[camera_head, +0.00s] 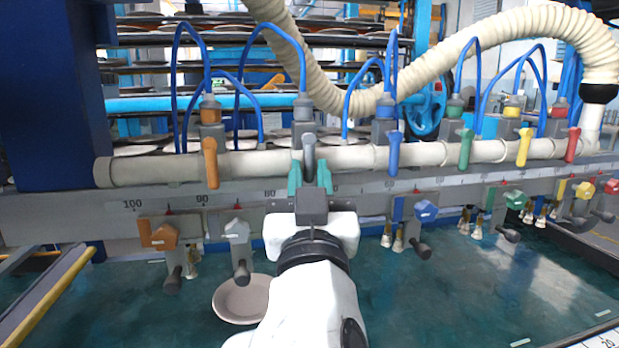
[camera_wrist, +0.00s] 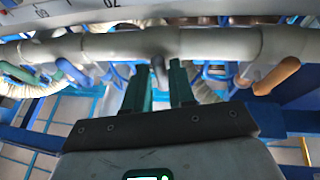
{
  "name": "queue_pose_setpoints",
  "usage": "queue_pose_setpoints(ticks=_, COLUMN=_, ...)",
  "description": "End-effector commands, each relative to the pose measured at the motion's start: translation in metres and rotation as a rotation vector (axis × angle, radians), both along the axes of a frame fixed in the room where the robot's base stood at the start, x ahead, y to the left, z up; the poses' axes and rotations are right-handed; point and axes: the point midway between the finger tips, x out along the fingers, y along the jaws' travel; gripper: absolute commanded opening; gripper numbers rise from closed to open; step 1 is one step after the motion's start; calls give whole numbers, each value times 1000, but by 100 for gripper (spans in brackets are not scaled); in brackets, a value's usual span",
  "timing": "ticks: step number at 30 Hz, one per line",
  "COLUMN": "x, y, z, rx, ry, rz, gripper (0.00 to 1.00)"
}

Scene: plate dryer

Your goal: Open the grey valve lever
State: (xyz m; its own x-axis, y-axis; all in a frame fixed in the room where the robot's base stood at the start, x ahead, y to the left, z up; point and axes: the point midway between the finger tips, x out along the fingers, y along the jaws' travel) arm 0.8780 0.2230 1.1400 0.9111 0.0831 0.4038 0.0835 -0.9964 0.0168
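The grey valve lever (camera_head: 309,150) hangs down from its grey valve on the cream pipe (camera_head: 250,163), at the middle of the head view. My gripper (camera_head: 310,172) has two green fingers and is just below and in front of the lever. The fingers stand apart, one on each side of the lever's lower end. In the wrist view, the lever (camera_wrist: 159,72) shows between the two fingertips of my gripper (camera_wrist: 161,66), with gaps visible beside it. The lever's lower end is partly hidden by my gripper in the head view.
An orange lever (camera_head: 210,162) hangs to the left. Blue (camera_head: 394,152), green (camera_head: 466,149), yellow (camera_head: 524,147) and red (camera_head: 572,144) levers hang to the right. A ribbed hose (camera_head: 500,35) arches above. Below are a scaled rail (camera_head: 240,193), clamps and a plate (camera_head: 242,299).

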Motion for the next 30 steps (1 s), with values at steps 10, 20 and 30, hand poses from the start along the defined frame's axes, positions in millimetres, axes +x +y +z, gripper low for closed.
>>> queue_pose_setpoints(ticks=10, x=0, y=0, z=1, rx=2, ry=-1, rz=0, gripper=41)
queue_pose_setpoints(ticks=20, x=-28, y=-2, z=-13, rx=1, ry=0, rz=3, gripper=41)
queue_pose_setpoints(ticks=30, x=-83, y=-7, z=-38, rx=0, ry=1, rz=1, gripper=41)
